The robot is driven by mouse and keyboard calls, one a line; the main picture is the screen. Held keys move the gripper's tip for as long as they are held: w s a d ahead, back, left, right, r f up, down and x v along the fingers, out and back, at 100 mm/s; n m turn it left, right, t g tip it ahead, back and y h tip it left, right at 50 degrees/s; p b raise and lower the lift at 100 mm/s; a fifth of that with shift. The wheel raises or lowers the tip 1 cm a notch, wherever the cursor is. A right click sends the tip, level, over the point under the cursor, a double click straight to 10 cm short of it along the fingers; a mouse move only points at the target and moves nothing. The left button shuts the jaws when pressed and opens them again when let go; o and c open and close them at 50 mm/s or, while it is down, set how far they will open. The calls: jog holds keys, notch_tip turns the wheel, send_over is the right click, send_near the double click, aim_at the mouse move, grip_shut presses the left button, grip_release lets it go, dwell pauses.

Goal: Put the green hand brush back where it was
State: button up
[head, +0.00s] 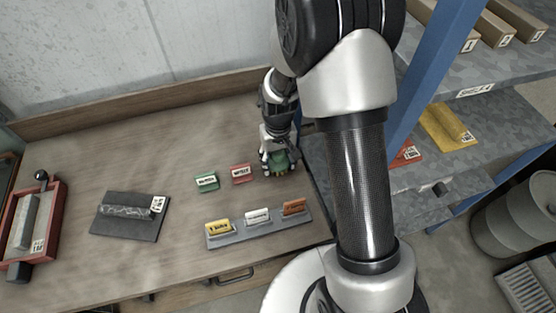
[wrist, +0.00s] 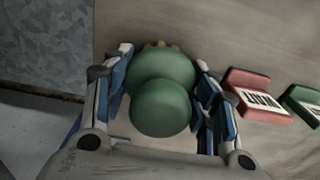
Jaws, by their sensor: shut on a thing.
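The green hand brush (wrist: 160,98) is between the fingers of my gripper in the wrist view, seen end on, with a rounded green top and a little yellowish edge behind it. My gripper (wrist: 163,90) is shut on it. In the head view my gripper (head: 277,165) is low over the right part of the workbench, with the green brush (head: 280,164) partly hidden under it. I cannot tell whether the brush touches the bench top.
A green label block (head: 206,181) and a red label block (head: 242,174) stand left of my gripper. A grey tray (head: 262,238) with yellow, white and orange blocks lies in front. A dark mat (head: 130,216) is further left. A blue shelf post (head: 432,65) stands right.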

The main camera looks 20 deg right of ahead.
jog(key=shift+f, duration=0.2)
jog(key=o, duration=1.4)
notch_tip(320, 180, up, 12)
jog(key=p, duration=0.3)
jog(key=shift+r, duration=0.2)
notch_tip(320, 180, up, 7)
jog(key=t, duration=0.1)
send_over(281, 167)
jog(key=s+r+t, duration=0.1)
jog(key=s+r, duration=0.5)
jog(key=s, duration=0.3)
jog(key=s+r+t, duration=0.2)
jog(key=s+r, duration=0.3)
jog(key=s, duration=0.5)
jog(key=shift+r+t, duration=0.3)
jog(key=shift+r, duration=0.05)
jog(key=shift+w+f, duration=0.1)
